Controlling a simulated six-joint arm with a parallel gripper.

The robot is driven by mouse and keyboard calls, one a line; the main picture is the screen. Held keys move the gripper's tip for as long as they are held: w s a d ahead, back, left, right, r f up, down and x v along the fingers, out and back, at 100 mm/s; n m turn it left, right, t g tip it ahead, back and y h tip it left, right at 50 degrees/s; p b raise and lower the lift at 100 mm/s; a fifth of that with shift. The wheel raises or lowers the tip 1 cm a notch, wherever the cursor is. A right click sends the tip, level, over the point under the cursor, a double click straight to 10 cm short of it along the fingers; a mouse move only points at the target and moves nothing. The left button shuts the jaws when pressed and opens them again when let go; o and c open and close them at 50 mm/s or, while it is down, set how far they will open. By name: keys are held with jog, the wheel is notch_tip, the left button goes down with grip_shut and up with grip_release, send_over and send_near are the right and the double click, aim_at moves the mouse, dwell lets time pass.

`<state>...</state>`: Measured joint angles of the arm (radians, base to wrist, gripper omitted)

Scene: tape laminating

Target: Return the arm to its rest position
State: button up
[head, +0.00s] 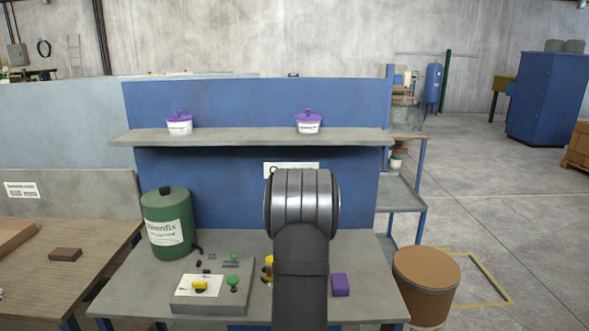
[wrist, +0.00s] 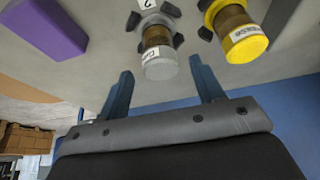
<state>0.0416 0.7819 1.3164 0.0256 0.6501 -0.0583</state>
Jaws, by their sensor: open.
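My gripper (wrist: 161,65) shows in the wrist view with its two dark blue fingers spread wide and nothing held. A grey-capped roll (wrist: 159,53) with a brown middle stands on the grey table, seen in the gap between the fingertips and touching neither. A yellow-capped roll (wrist: 240,36) stands to its right, outside the fingers. In the head view my arm rises in the middle of the picture and hides my gripper and part of the bench. A yellow item (head: 268,266) shows partly at the arm's left edge.
A purple block (head: 340,284) lies right of my arm; it also shows in the wrist view (wrist: 46,33). A grey board (head: 210,302) with yellow and green knobs and a green canister (head: 167,222) stand left. A shelf (head: 240,137) with two purple-lidded tubs spans behind. A brown drum (head: 426,280) stands right.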

jog(key=x, duration=0.6)
jog(key=shift+f, duration=0.2)
jog(key=shift+r, duration=1.55)
